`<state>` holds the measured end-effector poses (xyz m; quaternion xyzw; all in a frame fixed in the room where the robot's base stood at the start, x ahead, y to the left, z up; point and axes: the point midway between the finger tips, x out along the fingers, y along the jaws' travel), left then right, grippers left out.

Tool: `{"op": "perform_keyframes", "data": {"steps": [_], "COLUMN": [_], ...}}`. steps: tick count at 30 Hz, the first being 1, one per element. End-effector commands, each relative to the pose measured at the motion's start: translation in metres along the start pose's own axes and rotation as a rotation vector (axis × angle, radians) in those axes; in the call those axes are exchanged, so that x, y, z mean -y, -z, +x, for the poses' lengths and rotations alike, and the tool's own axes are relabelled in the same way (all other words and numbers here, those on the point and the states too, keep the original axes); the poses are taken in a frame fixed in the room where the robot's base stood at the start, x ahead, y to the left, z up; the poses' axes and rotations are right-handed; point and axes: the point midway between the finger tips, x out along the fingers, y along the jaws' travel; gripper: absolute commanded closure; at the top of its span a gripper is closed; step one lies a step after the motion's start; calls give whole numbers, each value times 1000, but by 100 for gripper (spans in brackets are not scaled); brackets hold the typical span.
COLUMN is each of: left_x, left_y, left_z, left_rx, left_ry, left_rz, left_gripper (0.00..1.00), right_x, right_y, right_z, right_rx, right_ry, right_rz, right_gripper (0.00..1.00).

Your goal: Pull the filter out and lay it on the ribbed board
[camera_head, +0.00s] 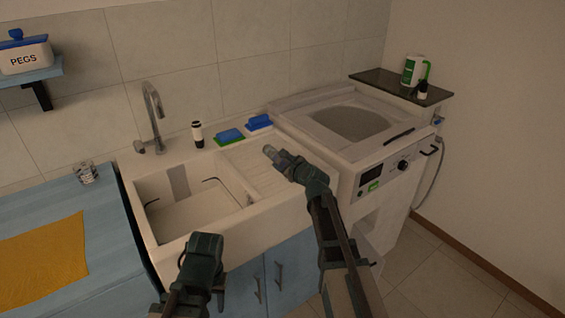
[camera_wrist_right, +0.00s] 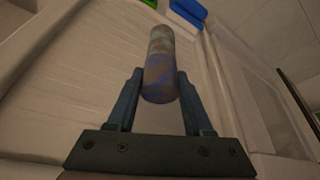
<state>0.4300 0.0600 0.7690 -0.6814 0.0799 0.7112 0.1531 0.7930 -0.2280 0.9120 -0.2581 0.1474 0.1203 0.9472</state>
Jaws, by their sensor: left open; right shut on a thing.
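The filter is a small grey-brown cylinder with bluish patches. In the head view the filter (camera_head: 270,152) is above the ribbed board (camera_head: 262,178), the ridged drainer right of the sink basin. In the right wrist view the filter (camera_wrist_right: 160,62) sticks out away from me between the fingers, with the ribbed board (camera_wrist_right: 85,75) behind it. My right gripper (camera_head: 281,160) is shut on it, and its fingers (camera_wrist_right: 160,88) show on both sides. I cannot tell whether the filter touches the board. My left gripper (camera_head: 205,245) is open and empty in front of the sink.
The sink basin (camera_head: 190,215) lies left of the board. Green and blue sponges (camera_head: 229,136) (camera_head: 259,122) and a dark-topped bottle (camera_head: 197,134) stand behind it. The washing machine (camera_head: 395,172) is to the right. A glass (camera_head: 86,172) and yellow cloth (camera_head: 42,262) are on the left counter.

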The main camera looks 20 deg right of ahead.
Motion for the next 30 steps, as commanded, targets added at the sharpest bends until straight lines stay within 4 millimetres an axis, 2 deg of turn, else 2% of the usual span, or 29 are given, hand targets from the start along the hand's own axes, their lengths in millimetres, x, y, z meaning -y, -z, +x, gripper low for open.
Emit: {"op": "perform_keyframes", "data": {"steps": [3, 13, 14, 19, 30], "left_x": [-1, -1, -1, -1, 0], "left_y": [0, 0, 0, 0, 0], "left_z": [7, 8, 8, 8, 5], "left_rx": [0, 0, 0, 0, 0], "left_ry": [0, 0, 0, 0, 0], "left_rz": [0, 0, 0, 0, 0], "left_gripper": [55, 55, 55, 55, 55], "right_x": [-3, -3, -3, -3, -3], "right_y": [6, 6, 6, 6, 6], "right_z": [2, 2, 2, 3, -3], "right_rx": [0, 0, 0, 0, 0], "right_ry": [0, 0, 0, 0, 0], "right_rz": [0, 0, 0, 0, 0], "right_gripper": [100, 100, 45, 15, 14]}}
